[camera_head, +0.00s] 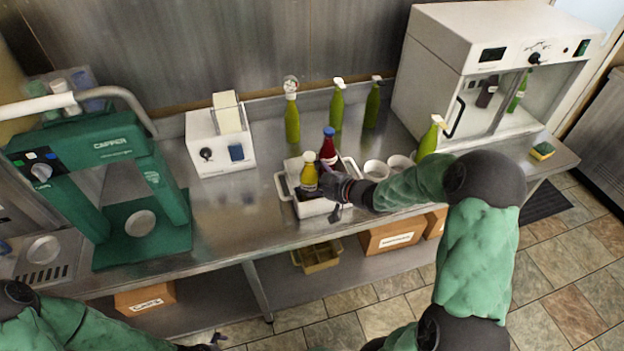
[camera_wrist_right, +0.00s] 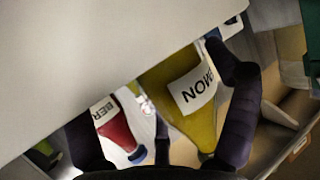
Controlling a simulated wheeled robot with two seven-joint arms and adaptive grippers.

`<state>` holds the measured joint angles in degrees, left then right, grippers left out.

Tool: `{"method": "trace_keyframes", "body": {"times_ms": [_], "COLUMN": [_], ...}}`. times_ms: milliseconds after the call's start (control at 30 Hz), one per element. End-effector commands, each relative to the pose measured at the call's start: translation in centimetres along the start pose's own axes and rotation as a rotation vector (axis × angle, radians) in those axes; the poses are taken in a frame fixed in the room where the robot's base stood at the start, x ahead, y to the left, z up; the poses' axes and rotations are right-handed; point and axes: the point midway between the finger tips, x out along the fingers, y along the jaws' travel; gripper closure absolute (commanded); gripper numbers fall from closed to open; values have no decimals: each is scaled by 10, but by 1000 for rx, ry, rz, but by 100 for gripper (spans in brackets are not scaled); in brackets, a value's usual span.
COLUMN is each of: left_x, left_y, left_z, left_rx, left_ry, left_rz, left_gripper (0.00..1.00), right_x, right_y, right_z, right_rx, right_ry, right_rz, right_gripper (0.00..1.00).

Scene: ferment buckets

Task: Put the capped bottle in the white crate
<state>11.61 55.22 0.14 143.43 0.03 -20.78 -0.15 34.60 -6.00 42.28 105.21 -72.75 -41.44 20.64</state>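The white crate (camera_head: 283,188) stands near the counter's front edge in the head view. A red bottle with a blue cap (camera_head: 328,148) and a yellow bottle with a pale top (camera_head: 308,180) stand upright, seemingly inside it. My right gripper (camera_head: 338,190) is at the crate's right front, low beside the bottles. In the wrist view its fingers are spread wide. The yellow bottle (camera_wrist_right: 185,95), its label partly readable as lemon, is beside the right-hand finger; the red bottle (camera_wrist_right: 115,130) is nearer the left-hand one. My left gripper (camera_head: 212,343) shows only partly at the bottom edge.
A green capper machine (camera_head: 105,150) and a white box device (camera_head: 220,145) stand left. Several green bottles (camera_head: 292,120) stand behind and right of the crate. Two white cups (camera_head: 376,170) are close to its right. A white cabinet (camera_head: 440,60) fills the back right. Counter left of the crate is clear.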

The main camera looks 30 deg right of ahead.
Motion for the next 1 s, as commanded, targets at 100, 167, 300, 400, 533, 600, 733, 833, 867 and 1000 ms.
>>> {"method": "trace_keyframes", "body": {"times_ms": [100,167,300,400,533,600,733,833,867,1000], "left_x": [0,0,0,-1,-8,-11,-19,-25,-27,-33], "left_y": [0,0,0,0,3,4,7,9,10,12], "left_z": [0,0,0,0,0,0,1,1,1,1], "left_rx": [0,0,0,0,0,0,0,0,0,0], "left_ry": [0,0,0,0,0,0,0,0,0,0], "left_rz": [0,0,0,0,0,0,0,0,0,0], "left_gripper": [0,0,0,0,0,0,0,0,0,0], "right_x": [0,0,0,-1,-6,-17,-44,-66,-72,-97], "right_y": [0,0,0,0,0,1,2,2,2,2], "right_z": [-1,-1,0,-3,-15,-14,-14,-14,-14,-13], "right_rx": [0,-1,-1,-1,-2,1,2,0,1,0], "right_ry": [1,1,0,1,1,0,-1,-1,-1,-1], "right_rz": [0,1,0,1,1,3,5,5,5,5], "right_gripper": [0,0,0,0,0,0,0,0,0,0]}}
